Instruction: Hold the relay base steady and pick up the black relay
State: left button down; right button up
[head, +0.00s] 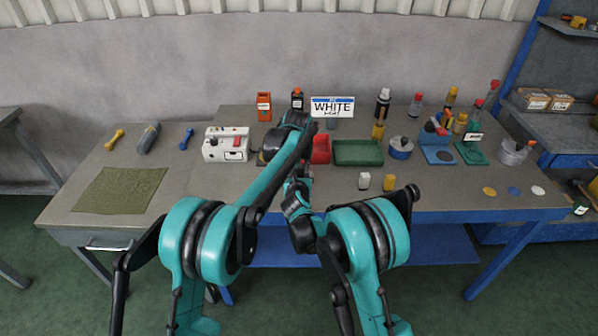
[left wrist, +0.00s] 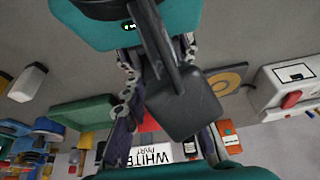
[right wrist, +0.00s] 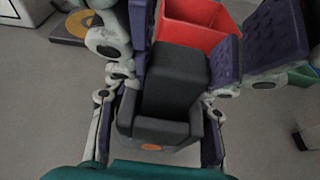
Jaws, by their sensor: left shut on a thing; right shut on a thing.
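A dark relay (right wrist: 180,75) shows in the right wrist view as a tall block rising from a dark U-shaped relay base (right wrist: 160,132) with an orange mark on its front. My right gripper (right wrist: 160,110) has its fingers at both sides of the base and is shut on it. My left gripper (left wrist: 170,120) is shut on the dark block, which also shows large between its fingers in the left wrist view (left wrist: 185,105). In the head view my left gripper (head: 300,172) is over the table's front middle. My arms and fingers hide most of the relay there.
A red bin (head: 320,149) and a green tray (head: 358,153) stand just behind the grippers. A white box (head: 226,145) is to the left. A white and a yellow block (head: 390,183) lie to the right. The front left holds a green mat (head: 120,190).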

pick_arm(q)
notch_tip(320, 180, up, 10)
pick_arm(e)
jog(key=o, duration=1.5)
